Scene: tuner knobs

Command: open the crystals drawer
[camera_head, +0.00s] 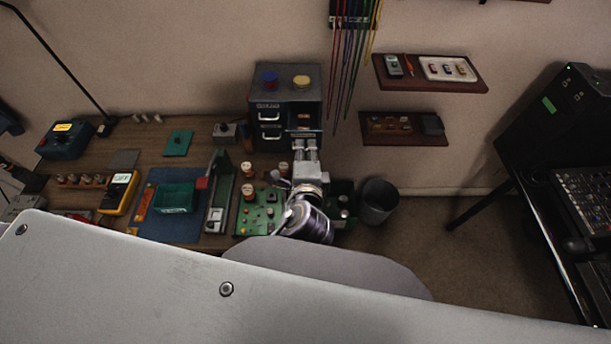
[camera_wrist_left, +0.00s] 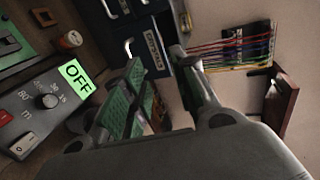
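The dark grey drawer cabinet (camera_head: 262,97) stands on the back of the bench, with silver handles on its left-hand drawers. In the left wrist view a drawer front (camera_wrist_left: 155,60) carries a white label that seems to read CRYSTALS. A pale handle (camera_wrist_left: 128,47) shows beside it. My left gripper (camera_head: 305,146) is just in front of the cabinet's lower right side. Its fingers are apart in the left wrist view (camera_wrist_left: 165,85), and I see no handle between them. The cabinet's lower right part is partly hidden by the gripper; I cannot tell how far that drawer is out. My right gripper is not in view.
A green circuit board (camera_head: 258,213) with brown-topped cylinders lies left of my arm. A yellow meter (camera_head: 119,192) and a green tray (camera_head: 174,198) sit farther left. A grey bin (camera_head: 378,200) stands right. Coloured cables (camera_head: 352,50) and shelves (camera_head: 430,86) are on the wall.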

